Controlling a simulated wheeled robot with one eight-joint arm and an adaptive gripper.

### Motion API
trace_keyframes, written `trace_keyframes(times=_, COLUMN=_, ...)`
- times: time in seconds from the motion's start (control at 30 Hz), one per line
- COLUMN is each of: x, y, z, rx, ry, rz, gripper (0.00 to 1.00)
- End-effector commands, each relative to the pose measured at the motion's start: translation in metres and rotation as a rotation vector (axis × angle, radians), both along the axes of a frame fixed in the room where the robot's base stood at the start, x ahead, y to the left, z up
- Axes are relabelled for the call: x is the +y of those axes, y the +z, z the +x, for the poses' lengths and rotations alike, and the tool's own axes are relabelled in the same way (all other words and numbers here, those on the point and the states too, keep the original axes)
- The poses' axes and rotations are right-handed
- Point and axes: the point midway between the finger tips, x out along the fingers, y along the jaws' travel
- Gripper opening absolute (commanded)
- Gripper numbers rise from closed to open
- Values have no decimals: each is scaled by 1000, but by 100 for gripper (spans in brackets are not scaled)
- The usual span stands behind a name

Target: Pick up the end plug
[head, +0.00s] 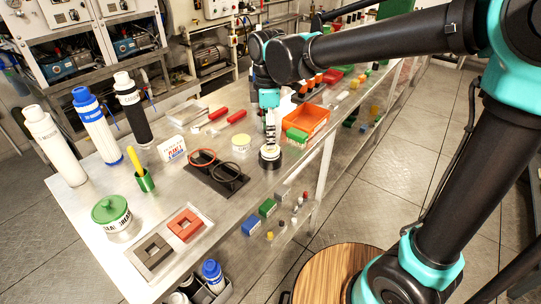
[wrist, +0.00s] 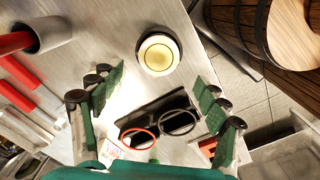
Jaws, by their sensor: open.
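The end plug appears to be the round, pale disc with a dark band (head: 270,158) near the bench's front edge. In the wrist view a pale round piece with a yellowish centre (wrist: 158,54) seems to be the same piece, standing flat on the bench. My gripper (head: 270,138) hangs above it in the head view and partly overlaps it. In the wrist view my gripper (wrist: 158,90) is open, its green fingers spread wide, with nothing between them. The disc lies beyond the fingers, roughly centred. The height gap is hard to judge.
A black holder (head: 217,182) with a red and a black ring stands close by. An orange bin (head: 306,120) is to the right. Red-handled tools (head: 237,116) lie behind. The bench edge and a wooden barrel (head: 335,275) are in front.

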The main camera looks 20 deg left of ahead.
Motion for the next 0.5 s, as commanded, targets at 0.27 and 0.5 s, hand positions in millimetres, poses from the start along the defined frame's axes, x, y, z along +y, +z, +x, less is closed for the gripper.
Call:
trace_keyframes(times=0.27, x=-6, y=-34, z=6, rx=0, ry=-2, rz=0, gripper=75)
trace_keyframes(times=0.5, x=-5, y=-52, z=6, rx=0, ry=-1, rz=0, gripper=75)
